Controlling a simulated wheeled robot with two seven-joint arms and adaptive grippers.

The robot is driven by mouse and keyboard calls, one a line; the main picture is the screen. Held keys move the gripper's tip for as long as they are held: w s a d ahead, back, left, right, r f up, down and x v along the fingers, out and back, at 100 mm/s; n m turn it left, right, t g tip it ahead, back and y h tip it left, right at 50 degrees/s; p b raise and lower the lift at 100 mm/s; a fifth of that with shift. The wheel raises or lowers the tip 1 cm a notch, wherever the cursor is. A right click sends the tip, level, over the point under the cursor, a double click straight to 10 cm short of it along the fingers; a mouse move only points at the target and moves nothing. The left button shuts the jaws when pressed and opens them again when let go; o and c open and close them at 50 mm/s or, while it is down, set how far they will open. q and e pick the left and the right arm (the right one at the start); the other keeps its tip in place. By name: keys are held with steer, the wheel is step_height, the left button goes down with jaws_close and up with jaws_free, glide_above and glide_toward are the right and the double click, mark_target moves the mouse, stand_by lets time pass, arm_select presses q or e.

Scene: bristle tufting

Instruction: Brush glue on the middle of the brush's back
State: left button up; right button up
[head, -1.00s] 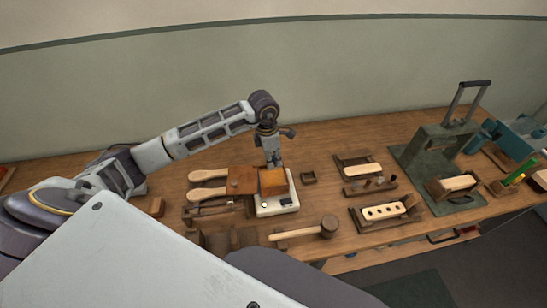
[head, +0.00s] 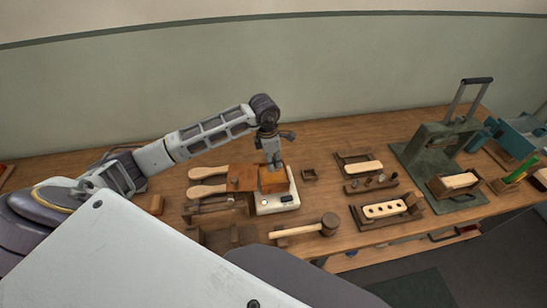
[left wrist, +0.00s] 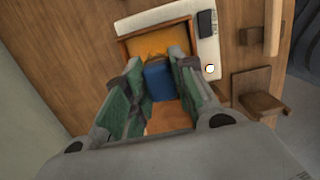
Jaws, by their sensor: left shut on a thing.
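My left gripper (head: 271,164) is over the orange-brown open box (head: 277,186) that stands on a white device. In the left wrist view, its green-padded fingers (left wrist: 160,85) are shut on a small blue thing (left wrist: 159,82), which looks like a handle. The lower end of the blue thing is hidden, so I cannot tell whether it touches the amber contents of the box (left wrist: 126,50). A pale block with several dark holes (head: 369,213) lies in a wooden holder. Another pale block (head: 365,168) lies in a tray behind it. I cannot tell which is the brush's back. My right gripper is not in view.
The white device (head: 286,202) has a dark display. Two wooden-handled tools (head: 207,190) lie to its left and a mallet (head: 328,224) in front.

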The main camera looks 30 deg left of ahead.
arm_select(q)
steer(key=shift+f+b, duration=0.65)
steer(key=shift+f, duration=1.1)
steer(key=shift+f+b, duration=0.45)
steer(key=shift+f, duration=0.05)
stand_by(0.6)
steer(key=shift+s+f, duration=0.15)
steer(key=shift+f, duration=0.05)
stand_by(2.2)
steer(key=shift+r+p, duration=1.4)
steer(key=shift+r, duration=2.3)
steer(key=shift+f, duration=0.1)
